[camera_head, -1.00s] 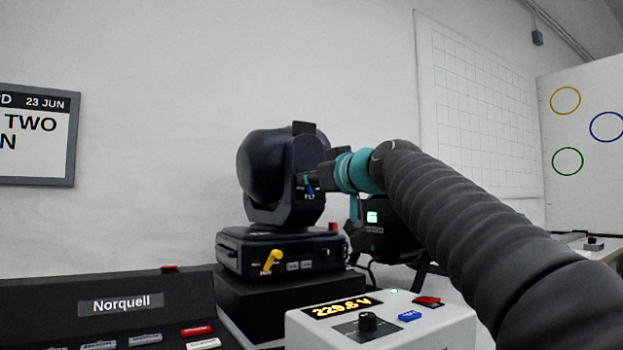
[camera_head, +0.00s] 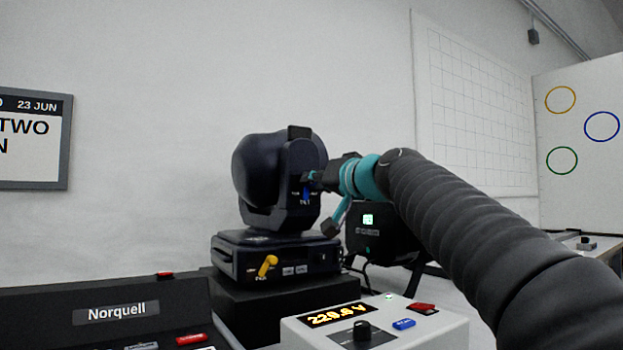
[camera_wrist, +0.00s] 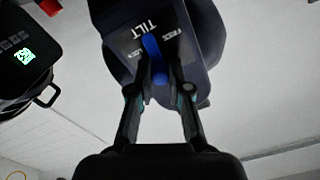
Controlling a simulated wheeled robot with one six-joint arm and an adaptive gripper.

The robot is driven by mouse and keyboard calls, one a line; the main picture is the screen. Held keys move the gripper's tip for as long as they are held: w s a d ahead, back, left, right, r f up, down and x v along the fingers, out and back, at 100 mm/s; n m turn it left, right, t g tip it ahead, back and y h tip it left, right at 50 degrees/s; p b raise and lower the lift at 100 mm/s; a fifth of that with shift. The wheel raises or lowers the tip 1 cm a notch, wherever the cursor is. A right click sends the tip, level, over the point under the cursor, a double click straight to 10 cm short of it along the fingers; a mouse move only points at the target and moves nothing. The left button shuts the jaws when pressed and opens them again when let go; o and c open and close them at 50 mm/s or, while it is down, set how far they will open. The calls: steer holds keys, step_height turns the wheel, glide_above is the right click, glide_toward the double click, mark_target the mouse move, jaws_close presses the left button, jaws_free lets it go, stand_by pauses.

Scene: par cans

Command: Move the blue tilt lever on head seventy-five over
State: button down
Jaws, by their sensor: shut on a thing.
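The moving head (camera_head: 262,180), a dark navy fixture, stands on its base (camera_head: 232,260). The blue tilt lever (camera_head: 306,194) is on its yoke, above a TILT label. In the wrist view the blue lever (camera_wrist: 153,58) runs from near the upside-down TILT label down between my fingertips, with small white labels on either side. My gripper (camera_wrist: 160,85) is shut on the lever, its dark fingers flanking it. In the head view my gripper (camera_head: 318,200) reaches the yoke from the right and partly hides it. The exact contact is too dark to see.
A yellow lever (camera_head: 267,265) is on the fixture's base. A white box with a voltage display (camera_head: 335,314) stands in front, beside a black Norquell console (camera_head: 60,318). A dark device with a green screen (camera_head: 375,235) stands behind my arm, close on the right.

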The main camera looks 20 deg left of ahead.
steer(key=shift+w+d+f+m+p, duration=0.1)
steer(key=shift+w+d+m+p, duration=0.15)
steer(key=shift+m, duration=0.85)
steer(key=shift+w+d+f+m+p, duration=0.1)
steer(key=shift+w+m+p, duration=0.1)
steer(key=shift+m, duration=0.9)
steer(key=c, duration=1.1)
jaws_free()
steer(key=shift+s+d, duration=0.1)
steer(key=v, duration=1.1)
steer(key=shift+s+d, duration=0.25)
steer(key=shift+d, duration=0.05)
